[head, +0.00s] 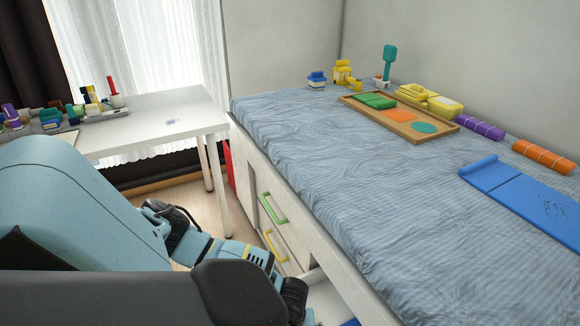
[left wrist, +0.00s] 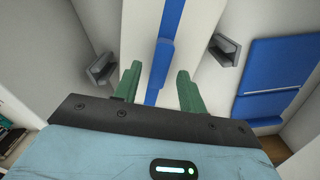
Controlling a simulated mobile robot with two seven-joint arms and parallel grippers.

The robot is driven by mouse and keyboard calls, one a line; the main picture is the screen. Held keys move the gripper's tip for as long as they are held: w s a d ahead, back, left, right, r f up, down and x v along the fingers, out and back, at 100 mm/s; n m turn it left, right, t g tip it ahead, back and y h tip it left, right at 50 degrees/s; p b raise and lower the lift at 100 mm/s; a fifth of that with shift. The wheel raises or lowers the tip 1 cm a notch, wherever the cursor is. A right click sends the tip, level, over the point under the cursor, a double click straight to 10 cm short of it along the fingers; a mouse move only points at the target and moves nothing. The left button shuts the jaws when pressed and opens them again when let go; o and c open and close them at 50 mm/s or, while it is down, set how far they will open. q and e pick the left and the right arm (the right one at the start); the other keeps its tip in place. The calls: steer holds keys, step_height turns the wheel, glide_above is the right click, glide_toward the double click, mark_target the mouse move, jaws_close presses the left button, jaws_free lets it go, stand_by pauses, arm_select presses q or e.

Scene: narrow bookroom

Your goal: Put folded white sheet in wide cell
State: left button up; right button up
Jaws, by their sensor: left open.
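My left gripper (left wrist: 157,82) shows in the left wrist view with its two green fingers apart. A blue strip (left wrist: 162,55) on a pale white surface (left wrist: 140,35) lies beyond and between the fingertips. I cannot tell whether the fingers touch it, or whether this white surface is the folded white sheet. In the head view my left arm reaches down beside the bed to an open white drawer (head: 328,296), and the fingers are hidden. I cannot make out the wide cell for certain. My right gripper is not in view.
The bed (head: 330,160) holds a wooden tray (head: 448,132), a blue mat (head: 530,195) and several toys. Drawer fronts with green (head: 274,208) and yellow (head: 268,240) handles are below. A white table (head: 165,118) stands behind.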

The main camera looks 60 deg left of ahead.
arm_select(q)
step_height(320, 180, up, 10)
steer(key=p, duration=0.2)
steer(key=shift+d, duration=0.1)
